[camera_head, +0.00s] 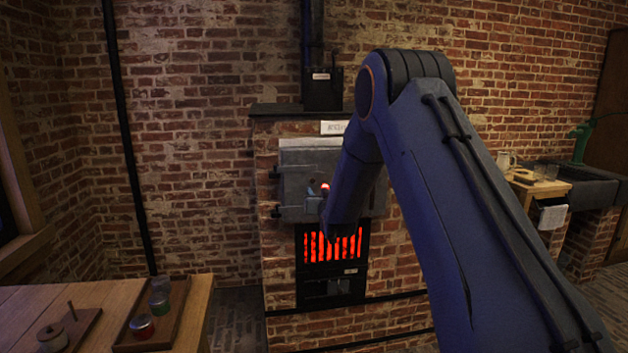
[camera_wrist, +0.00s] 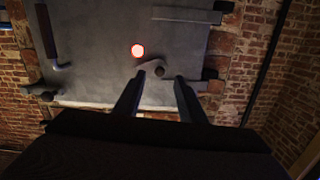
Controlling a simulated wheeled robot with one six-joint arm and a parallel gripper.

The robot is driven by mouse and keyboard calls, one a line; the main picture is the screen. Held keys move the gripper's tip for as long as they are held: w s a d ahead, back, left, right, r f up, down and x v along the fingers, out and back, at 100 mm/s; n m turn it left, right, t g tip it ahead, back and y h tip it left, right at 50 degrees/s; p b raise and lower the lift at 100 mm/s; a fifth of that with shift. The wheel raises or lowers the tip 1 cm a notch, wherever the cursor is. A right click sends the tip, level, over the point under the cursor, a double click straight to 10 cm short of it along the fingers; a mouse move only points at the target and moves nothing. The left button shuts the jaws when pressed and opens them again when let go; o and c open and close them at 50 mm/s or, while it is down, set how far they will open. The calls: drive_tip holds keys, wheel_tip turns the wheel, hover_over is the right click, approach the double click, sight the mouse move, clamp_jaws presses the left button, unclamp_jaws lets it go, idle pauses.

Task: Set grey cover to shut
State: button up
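The grey metal door (camera_head: 308,165) of the brick stove is closed, and it fills the upper part of the wrist view (camera_wrist: 100,55). A round peephole (camera_wrist: 138,50) in it glows red-white and is uncovered. Its glow shows in the head view (camera_head: 325,187). A small curved grey cover (camera_wrist: 150,66) with a dark round knob (camera_wrist: 159,71) sits just below and right of the hole in the wrist view. My gripper (camera_wrist: 158,80) is open, its fingertips apart on either side of the knob's line. I cannot tell whether they touch it. My arm hides part of the door in the head view.
A barred grate (camera_head: 333,244) glows red below the door. A wooden table (camera_head: 55,300) with a tray (camera_head: 172,330) of small jars stands at front left. A counter (camera_head: 590,187) is at right. The floor between table and stove is clear.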

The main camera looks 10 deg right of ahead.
sight(313, 182)
drive_tip(key=shift+t, duration=0.3)
drive_tip(key=shift+w+r+p, duration=0.2)
drive_tip(key=shift+w+p, duration=0.3)
drive_tip(key=shift+w, duration=1.65)
drive_tip(key=shift+w+r+p, duration=0.2)
drive_tip(key=shift+w+p, duration=0.25)
drive_tip(key=shift+w, duration=1.65)
clamp_jaws()
